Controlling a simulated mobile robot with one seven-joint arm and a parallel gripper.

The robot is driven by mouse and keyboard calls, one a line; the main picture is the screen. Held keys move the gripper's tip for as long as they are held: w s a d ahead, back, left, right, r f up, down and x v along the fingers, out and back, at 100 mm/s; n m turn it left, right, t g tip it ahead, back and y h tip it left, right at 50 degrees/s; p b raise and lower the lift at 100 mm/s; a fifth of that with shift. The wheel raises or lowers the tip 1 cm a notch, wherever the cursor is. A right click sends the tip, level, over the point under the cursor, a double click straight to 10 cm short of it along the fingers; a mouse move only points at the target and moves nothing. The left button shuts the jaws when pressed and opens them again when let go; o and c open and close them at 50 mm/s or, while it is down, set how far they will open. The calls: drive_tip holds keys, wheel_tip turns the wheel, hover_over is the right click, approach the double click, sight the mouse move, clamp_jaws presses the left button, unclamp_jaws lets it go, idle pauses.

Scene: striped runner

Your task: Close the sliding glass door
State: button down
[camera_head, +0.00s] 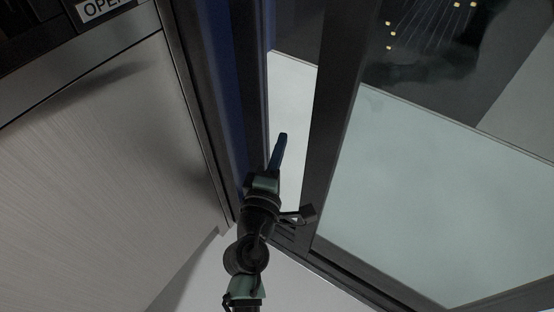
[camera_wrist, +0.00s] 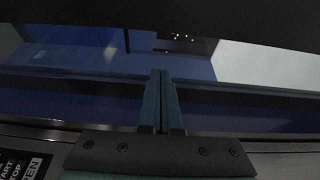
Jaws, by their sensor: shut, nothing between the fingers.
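The sliding glass door (camera_head: 334,125) has a dark frame and a pale, see-through pane on the right of the head view. A narrow gap shows between its left upright and the dark and blue door jamb (camera_head: 218,85), so the door stands partly open. My gripper (camera_head: 282,138) is at this gap, left of the door's upright, with its blue fingers pointing up in the picture. In the wrist view my gripper (camera_wrist: 162,75) has its two fingers together with nothing between them. I cannot tell whether the fingers touch the frame.
A brushed metal wall panel (camera_head: 110,150) fills the left of the head view, with an OPEN sign (camera_head: 100,8) at its top. A dark floor track (camera_head: 345,268) runs below the door. Pale floor lies beneath.

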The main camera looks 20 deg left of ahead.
drive_tip(key=shift+w+d+p, duration=0.35)
drive_tip(key=shift+w+d, duration=0.25)
drive_tip(key=shift+d, duration=0.35)
drive_tip(key=shift+w+d+p, duration=0.35)
drive_tip(key=shift+w+d, duration=0.25)
drive_tip(key=shift+d, duration=0.35)
